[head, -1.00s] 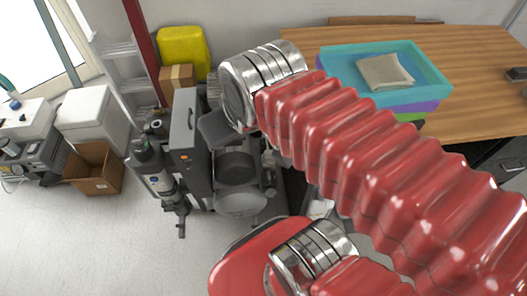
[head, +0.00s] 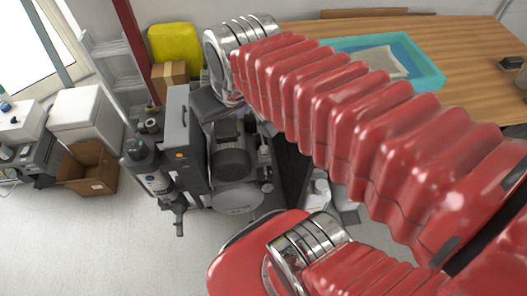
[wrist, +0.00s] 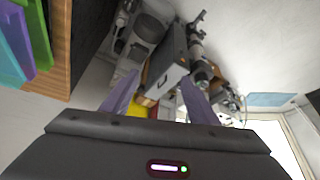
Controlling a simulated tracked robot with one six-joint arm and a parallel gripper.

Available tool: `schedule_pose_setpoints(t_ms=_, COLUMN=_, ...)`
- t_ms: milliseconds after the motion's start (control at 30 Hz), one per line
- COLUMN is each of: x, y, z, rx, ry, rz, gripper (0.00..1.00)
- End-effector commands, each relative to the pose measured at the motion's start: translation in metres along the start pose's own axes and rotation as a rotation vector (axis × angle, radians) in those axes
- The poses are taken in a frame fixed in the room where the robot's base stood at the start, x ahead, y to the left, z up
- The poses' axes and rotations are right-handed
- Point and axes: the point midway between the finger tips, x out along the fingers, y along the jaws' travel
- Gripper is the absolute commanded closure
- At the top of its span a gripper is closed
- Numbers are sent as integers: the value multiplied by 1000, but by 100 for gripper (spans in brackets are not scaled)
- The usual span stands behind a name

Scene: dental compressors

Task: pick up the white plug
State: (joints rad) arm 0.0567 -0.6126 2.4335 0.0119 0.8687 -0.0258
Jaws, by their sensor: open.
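I cannot make out the white plug for certain in either view. My gripper (wrist: 158,94) shows in the wrist view as two purple-grey fingers spread apart, with nothing held between them. In the head view my gripper is not seen; my red arm crosses the middle and right and hides part of the scene behind it. Some small white items (head: 318,190) lie low beside the compressor, too unclear to identify.
A grey compressor (head: 231,161) stands on the floor beside a dark grey cabinet (head: 180,138). A cardboard box (head: 88,171) is at left. A teal tray (head: 431,73) with a cloth (head: 372,62) is on the wooden table (head: 475,48). Floor at the lower left is clear.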

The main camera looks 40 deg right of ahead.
Motion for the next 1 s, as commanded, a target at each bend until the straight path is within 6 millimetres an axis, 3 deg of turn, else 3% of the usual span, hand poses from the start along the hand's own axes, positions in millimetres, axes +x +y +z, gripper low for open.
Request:
schedule_pose_setpoints(t_ms=567, x=56, y=30, z=-54, rx=68, ry=-85, rz=32, gripper=46)
schedule_pose_setpoints(t_ms=1000, x=113, y=60, z=-84, rx=121, ry=-147, rz=51, gripper=46)
